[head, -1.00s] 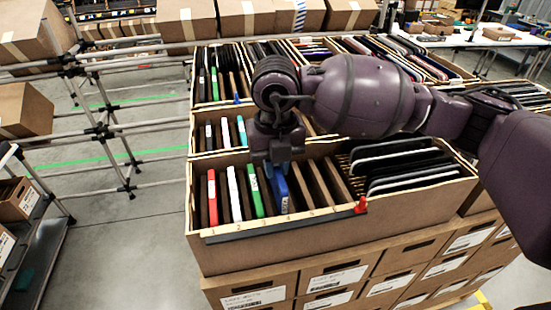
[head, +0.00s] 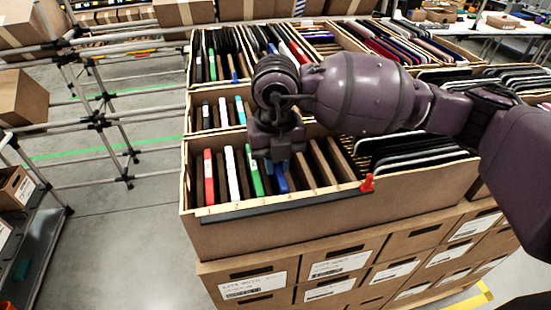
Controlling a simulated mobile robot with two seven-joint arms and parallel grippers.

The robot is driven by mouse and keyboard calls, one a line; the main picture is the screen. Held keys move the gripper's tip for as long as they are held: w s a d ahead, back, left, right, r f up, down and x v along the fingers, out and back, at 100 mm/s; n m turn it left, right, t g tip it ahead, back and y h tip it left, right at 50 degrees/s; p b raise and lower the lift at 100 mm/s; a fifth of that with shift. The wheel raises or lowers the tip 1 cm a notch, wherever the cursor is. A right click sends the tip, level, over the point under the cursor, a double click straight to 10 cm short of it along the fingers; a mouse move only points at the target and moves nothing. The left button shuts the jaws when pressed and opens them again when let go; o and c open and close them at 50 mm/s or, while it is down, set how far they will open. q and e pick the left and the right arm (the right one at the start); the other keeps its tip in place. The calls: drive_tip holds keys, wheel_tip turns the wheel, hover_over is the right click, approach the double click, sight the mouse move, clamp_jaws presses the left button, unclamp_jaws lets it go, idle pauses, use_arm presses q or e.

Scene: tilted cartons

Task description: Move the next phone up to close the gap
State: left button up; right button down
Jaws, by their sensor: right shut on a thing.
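The front carton (head: 330,206) holds thin phones upright between brown dividers. From the left there are a red phone (head: 208,178), a white phone (head: 232,174) and a green phone (head: 254,172). A blue phone (head: 281,180) stands just right of the green one, sunk low between dividers. My right gripper (head: 277,160) is directly above the blue phone and shut on its top edge. The gripper body hides its upper part. Slots with bare dividers (head: 326,165) lie to the right of it. My left gripper is not in view.
A red clip (head: 367,183) sits on the front rim at the right end of the dark numbered strip (head: 285,204). Black slabs (head: 415,150) lean in the carton's right part. More filled cartons stand behind. Labelled boxes (head: 340,265) are stacked below.

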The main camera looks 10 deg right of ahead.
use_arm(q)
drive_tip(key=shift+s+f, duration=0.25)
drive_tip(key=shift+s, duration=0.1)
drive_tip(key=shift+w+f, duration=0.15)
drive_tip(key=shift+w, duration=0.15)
use_arm(e)
drive_tip(key=shift+f, duration=0.3)
idle(0.3)
idle(0.3)
drive_tip(key=c, duration=1.1)
unclamp_jaws()
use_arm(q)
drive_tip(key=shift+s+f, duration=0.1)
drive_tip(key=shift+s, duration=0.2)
use_arm(e)
drive_tip(key=shift+o, duration=0.4)
use_arm(q)
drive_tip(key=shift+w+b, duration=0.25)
drive_tip(key=shift+b, duration=0.1)
use_arm(e)
wheel_tip(320, 180, up, 11)
drive_tip(key=shift+f, duration=0.1)
